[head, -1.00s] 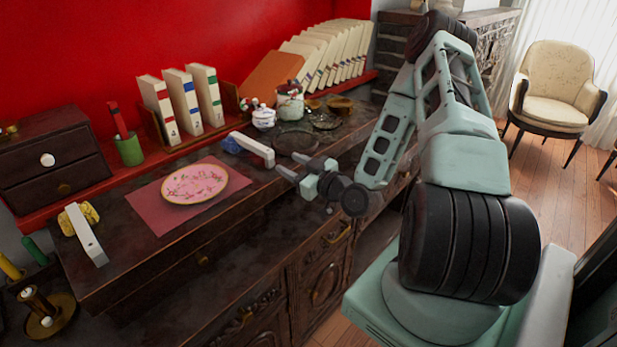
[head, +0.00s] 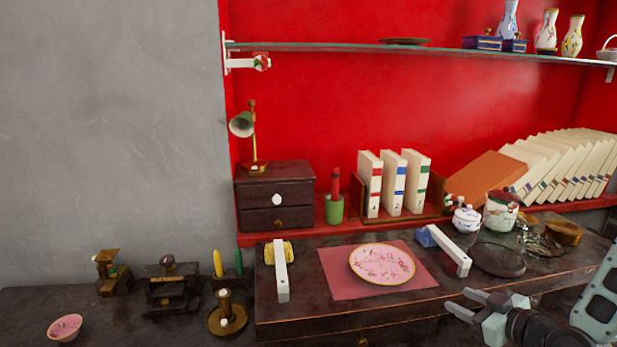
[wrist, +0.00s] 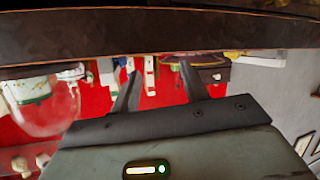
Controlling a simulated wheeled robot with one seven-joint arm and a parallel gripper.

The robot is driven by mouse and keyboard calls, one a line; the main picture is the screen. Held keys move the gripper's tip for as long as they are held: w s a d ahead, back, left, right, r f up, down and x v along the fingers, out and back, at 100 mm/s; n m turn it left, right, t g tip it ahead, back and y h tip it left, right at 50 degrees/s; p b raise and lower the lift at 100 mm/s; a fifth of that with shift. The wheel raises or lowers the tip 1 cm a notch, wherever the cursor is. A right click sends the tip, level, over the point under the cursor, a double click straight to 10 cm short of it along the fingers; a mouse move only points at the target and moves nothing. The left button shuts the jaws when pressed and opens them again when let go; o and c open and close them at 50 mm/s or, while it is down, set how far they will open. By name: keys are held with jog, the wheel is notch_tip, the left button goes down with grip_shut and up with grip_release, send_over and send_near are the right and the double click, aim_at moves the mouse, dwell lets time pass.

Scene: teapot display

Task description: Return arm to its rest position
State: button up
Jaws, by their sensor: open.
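My gripper (head: 467,303) is at the lower right of the head view, in front of the cabinet's front edge. Its two fingers are apart with nothing between them. The wrist view shows the same gripper (wrist: 157,85) with both fingers spread and empty, and the scene there appears upside down. My arm runs off the right edge of the head view, so most of it is hidden.
The dark cabinet top (head: 300,322) holds a pink plate (head: 382,264) on a red mat (head: 345,285), white bars (head: 281,272), a lidded pot (head: 466,219) and a glass dish (head: 498,260). A glass shelf (head: 350,47) crosses above. A pink bowl (head: 65,327) stands far left.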

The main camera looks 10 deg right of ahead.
jog(key=s+a+r+n+g+h, duration=0.1)
jog(key=s+a+r+g, duration=0.15)
jog(key=a, duration=0.35)
jog(key=s+a+r+n+g, duration=0.1)
jog(key=a+g, duration=0.3)
jog(key=a, duration=0.1)
jog(key=s+a+r+n+g+h, duration=0.1)
jog(key=a+g, duration=0.2)
jog(key=a, duration=0.3)
jog(key=s+a+r+g, duration=0.2)
jog(key=s+a+r, duration=0.2)
jog(key=s, duration=0.5)
jog(key=s+a+r+g+h, duration=0.1)
jog(key=s+a+r, duration=0.3)
jog(key=s, duration=0.6)
jog(key=shift+a+r+m+g+h+p, duration=0.35)
jog(key=shift+r+g, duration=0.2)
jog(key=shift+r, duration=0.3)
